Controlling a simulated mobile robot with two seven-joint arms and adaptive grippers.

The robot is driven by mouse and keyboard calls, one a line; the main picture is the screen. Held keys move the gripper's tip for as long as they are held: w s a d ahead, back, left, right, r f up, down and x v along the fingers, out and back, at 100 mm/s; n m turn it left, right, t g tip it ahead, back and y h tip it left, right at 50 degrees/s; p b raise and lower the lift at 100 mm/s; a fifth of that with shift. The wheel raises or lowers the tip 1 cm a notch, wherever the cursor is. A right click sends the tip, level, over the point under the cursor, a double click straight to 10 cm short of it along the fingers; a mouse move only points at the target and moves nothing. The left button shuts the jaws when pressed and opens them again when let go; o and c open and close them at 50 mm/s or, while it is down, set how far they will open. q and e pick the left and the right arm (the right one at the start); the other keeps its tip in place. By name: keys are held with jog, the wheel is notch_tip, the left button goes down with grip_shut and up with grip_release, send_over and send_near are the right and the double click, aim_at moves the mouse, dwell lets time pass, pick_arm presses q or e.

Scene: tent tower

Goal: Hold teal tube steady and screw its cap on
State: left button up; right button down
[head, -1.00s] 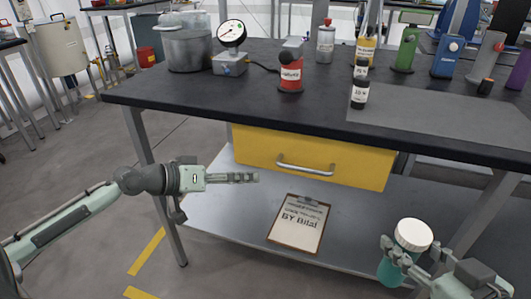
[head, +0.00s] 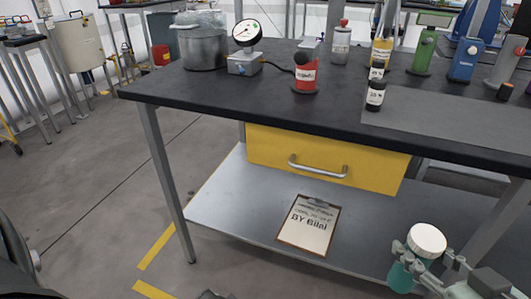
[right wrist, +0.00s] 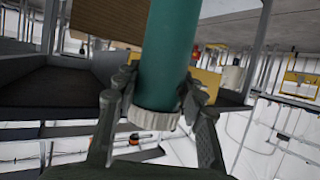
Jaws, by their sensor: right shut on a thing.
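The teal tube (head: 400,278) is at the lower right of the head view, with a wide white cap (head: 427,240) on its top end. My right gripper (head: 408,260) is shut around the tube just below the cap. In the right wrist view the teal tube (right wrist: 168,50) runs between the fingers of my right gripper (right wrist: 160,88), and the ribbed edge of the white cap (right wrist: 153,118) shows. I cannot tell how tight the cap is. My left gripper's fingers are not in view; a small dark piece at the head view's bottom edge may be part of it.
A black-topped workbench (head: 215,84) with a yellow drawer (head: 262,147) stands ahead. A clipboard (head: 310,226) lies on its lower shelf. A red can (head: 306,76), a dark bottle (head: 375,97), a gauge (head: 246,34) and a metal pot (head: 203,50) stand on top.

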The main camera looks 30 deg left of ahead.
jog(key=shift+r, duration=0.15)
jog(key=shift+w+d+r+m, duration=0.1)
jog(key=shift+w+m, duration=0.1)
jog(key=shift+m, duration=0.1)
jog(key=d+m+t+h, duration=0.1)
jog(key=d+m+h, duration=0.2)
jog(key=d, duration=0.3)
jog(key=w+d+f+m+t+h, duration=0.1)
jog(key=d+m+t+h, duration=0.1)
jog(key=d+m+h, duration=0.2)
jog(key=d+h, duration=0.1)
jog(key=d, duration=0.2)
jog(key=shift+w+d+f+h, duration=0.15)
jog(key=shift+w+f+h, duration=0.15)
jog(key=shift+h, duration=0.1)
